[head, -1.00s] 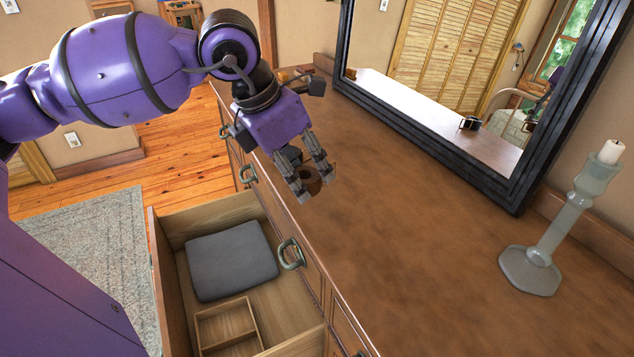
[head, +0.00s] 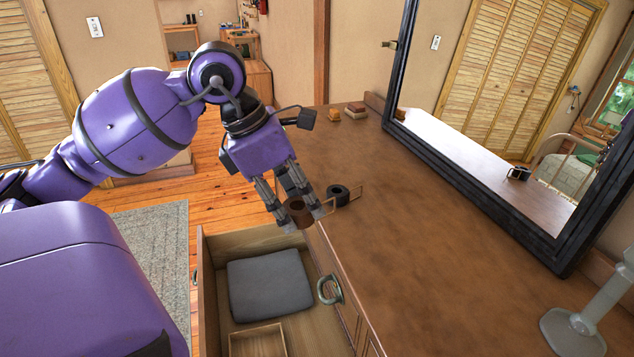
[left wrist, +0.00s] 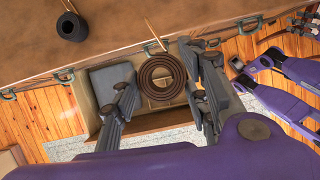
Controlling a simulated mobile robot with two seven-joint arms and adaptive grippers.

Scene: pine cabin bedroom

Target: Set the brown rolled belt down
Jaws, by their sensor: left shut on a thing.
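The brown rolled belt (head: 297,212) is a spiral coil held between the fingertips of my left gripper (head: 303,216), which is shut on it. In the left wrist view the coil (left wrist: 162,77) shows face-on between the two fingers (left wrist: 163,96), with the open drawer behind it. In the head view the belt is near the dresser's front edge, above the back of the open drawer (head: 208,285). Its exact height is hard to tell.
The drawer holds a grey folded cloth (head: 268,284) and a small wooden tray (head: 231,345). The middle of the top is clear.

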